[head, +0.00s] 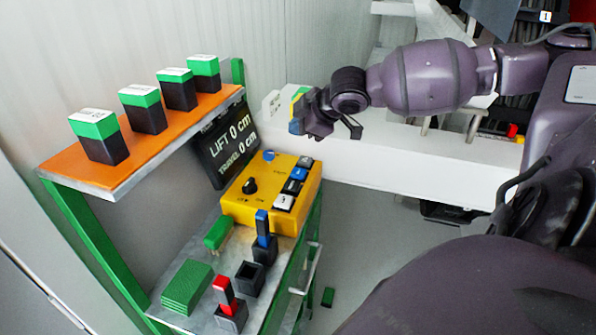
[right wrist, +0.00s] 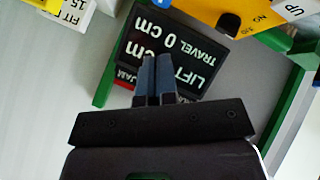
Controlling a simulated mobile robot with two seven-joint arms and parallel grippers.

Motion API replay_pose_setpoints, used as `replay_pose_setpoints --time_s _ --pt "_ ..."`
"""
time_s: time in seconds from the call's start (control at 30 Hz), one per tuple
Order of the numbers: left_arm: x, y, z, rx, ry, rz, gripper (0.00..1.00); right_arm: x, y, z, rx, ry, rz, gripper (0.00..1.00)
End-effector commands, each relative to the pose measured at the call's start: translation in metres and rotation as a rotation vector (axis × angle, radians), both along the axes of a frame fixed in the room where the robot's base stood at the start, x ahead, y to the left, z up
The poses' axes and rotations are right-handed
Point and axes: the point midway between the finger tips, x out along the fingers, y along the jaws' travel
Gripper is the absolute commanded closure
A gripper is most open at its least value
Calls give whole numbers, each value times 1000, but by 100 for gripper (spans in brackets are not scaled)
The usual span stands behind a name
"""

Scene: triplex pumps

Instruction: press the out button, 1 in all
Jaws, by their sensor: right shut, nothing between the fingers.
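The yellow control box (head: 240,212) stands on the lower metal shelf in the head view. Its top carries a black knob (head: 250,186), a round blue button (head: 268,156) and a row of black, blue and white buttons (head: 292,187). I cannot read which one is marked OUT. My right gripper (head: 297,112) is beyond the box, above a white beam and apart from the buttons. In the right wrist view its fingers (right wrist: 153,78) are shut and empty, in front of the display. My left gripper is not in view.
A black display (head: 228,142) reads lift 0 cm and travel 0 cm. An orange shelf (head: 60,167) holds several green-and-black blocks. Blue (head: 262,227) and red (head: 223,291) levers and green plates (head: 187,287) stand in front of the box.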

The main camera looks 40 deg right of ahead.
Motion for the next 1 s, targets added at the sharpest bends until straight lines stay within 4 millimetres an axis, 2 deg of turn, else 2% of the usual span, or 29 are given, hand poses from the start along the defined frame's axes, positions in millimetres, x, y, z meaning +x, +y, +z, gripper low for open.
replay_pose_setpoints --time_s 0.17,0.33,0.5,0.67,1.0 --pt "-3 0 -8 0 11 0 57 0 0 -8 0 3 0 100" --pt "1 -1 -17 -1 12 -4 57 0 0 -29 -2 8 1 100" --pt "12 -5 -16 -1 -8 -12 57 0 0 -49 -1 9 1 100" --pt "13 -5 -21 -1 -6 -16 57 0 0 -66 0 6 1 100" --pt "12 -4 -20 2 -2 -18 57 0 0 -86 1 -1 1 100"
